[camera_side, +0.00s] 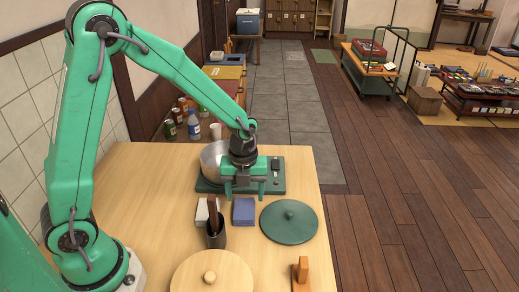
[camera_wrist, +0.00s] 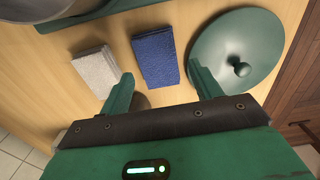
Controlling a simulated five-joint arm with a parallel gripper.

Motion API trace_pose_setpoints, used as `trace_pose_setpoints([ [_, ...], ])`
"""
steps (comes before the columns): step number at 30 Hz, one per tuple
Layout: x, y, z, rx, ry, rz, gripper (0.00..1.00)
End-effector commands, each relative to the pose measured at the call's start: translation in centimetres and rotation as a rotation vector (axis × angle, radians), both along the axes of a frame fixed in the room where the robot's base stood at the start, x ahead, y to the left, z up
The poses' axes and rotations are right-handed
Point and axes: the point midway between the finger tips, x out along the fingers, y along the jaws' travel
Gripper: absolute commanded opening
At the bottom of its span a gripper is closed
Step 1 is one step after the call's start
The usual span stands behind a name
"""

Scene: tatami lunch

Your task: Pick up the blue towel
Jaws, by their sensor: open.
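The blue towel (camera_side: 244,210) is a folded, dark blue rectangle lying flat on the light wooden table (camera_side: 150,200). In the wrist view the blue towel (camera_wrist: 156,59) lies ahead of my gripper, between the lines of its two fingers. My gripper (camera_side: 243,190) is above the table, and in the wrist view it (camera_wrist: 160,85) is open with nothing between its green fingers. The fingers look apart from the towel. No part of the towel looks hidden in the wrist view.
A pale folded towel (camera_wrist: 97,70) lies left of the blue one, near the left finger. A green round lid (camera_wrist: 222,38) lies close on the right. A dark utensil holder (camera_side: 216,236), a wooden lid (camera_side: 212,275) and a metal pot (camera_side: 211,160) stand nearby.

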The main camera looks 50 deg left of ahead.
Motion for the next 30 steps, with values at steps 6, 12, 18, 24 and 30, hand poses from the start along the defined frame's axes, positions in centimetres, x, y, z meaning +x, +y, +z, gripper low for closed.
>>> trace_pose_setpoints([
  [6, -0.3, 0.2, -2.5, 0.001, 0.005, 0.0, 0.64],
  [12, -0.3, 0.2, -4.1, 0.0, 0.003, 0.0, 0.64],
  [18, -0.3, 0.2, -4.4, 0.001, 0.001, 0.0, 0.64],
  [24, -0.2, 0.2, -4.4, 0.0, 0.001, 0.0, 0.64],
  [30, -0.2, 0.2, -4.4, 0.001, 0.001, 0.0, 0.62],
])
